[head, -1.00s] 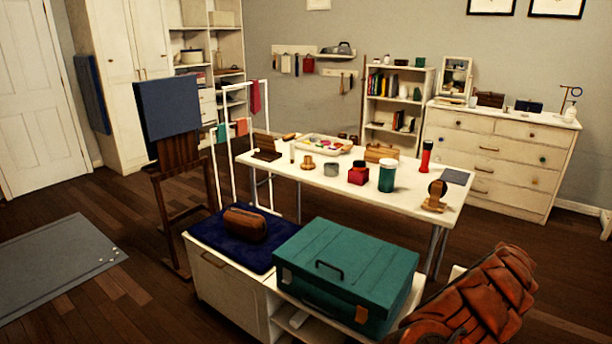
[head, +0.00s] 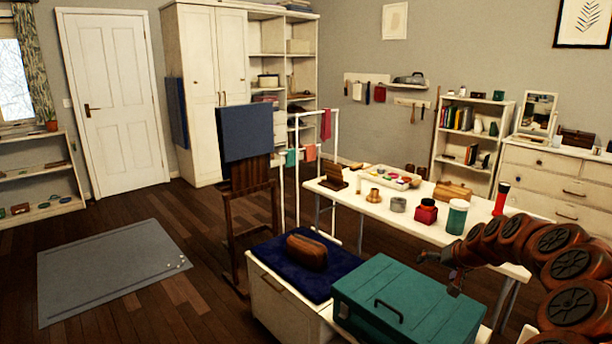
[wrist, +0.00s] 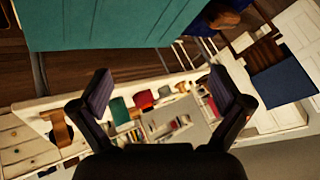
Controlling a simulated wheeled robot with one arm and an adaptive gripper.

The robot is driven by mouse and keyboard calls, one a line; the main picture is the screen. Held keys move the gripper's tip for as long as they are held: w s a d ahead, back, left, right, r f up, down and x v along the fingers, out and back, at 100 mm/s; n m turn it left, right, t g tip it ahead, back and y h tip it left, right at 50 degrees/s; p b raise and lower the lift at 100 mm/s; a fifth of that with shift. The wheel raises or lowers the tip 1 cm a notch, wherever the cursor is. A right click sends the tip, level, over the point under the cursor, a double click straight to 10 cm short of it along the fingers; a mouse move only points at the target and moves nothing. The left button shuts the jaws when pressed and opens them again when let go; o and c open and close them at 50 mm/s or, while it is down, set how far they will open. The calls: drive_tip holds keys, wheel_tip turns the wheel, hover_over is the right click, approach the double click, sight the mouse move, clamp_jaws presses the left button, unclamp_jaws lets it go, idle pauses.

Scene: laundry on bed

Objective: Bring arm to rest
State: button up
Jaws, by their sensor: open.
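My arm (head: 545,245) reaches in from the right in the head view. My gripper (head: 440,272) is over the right part of the teal case (head: 405,308), near the table's front edge. In the wrist view my gripper (wrist: 163,95) has its two dark fingers wide apart with nothing held between them. The teal case (wrist: 120,22) fills the top of that view. The white table (wrist: 60,103) with its small items shows beyond the fingers.
A brown pouch (head: 306,252) lies on a dark blue cloth (head: 266,250) left of the case. A red jar (head: 426,212) and a green-and-white jar (head: 457,217) stand on the table near my arm. Floor around the grey mat (head: 110,268) is clear.

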drive_tip(key=s+a+r+n+g+y+p, duration=0.1)
drive_tip(key=s+a+r+n, duration=0.1)
drive_tip(key=s+a+r, duration=0.35)
drive_tip(key=s+a+r+n+g+p, duration=0.1)
drive_tip(key=s+a+r+g, duration=0.1)
drive_tip(key=s+a, duration=0.55)
drive_tip(key=s+a+r+n+g+y+p, duration=0.15)
drive_tip(key=s+a+r, duration=0.25)
drive_tip(key=a, duration=0.5)
drive_tip(key=s+g+h+p, duration=0.3)
drive_tip(key=s+g+h, duration=0.1)
drive_tip(key=s, duration=3)
drive_tip(key=shift+f+g, duration=0.45)
drive_tip(key=shift+g, duration=0.1)
drive_tip(key=shift+d+h, duration=0.1)
drive_tip(key=shift+h, duration=0.15)
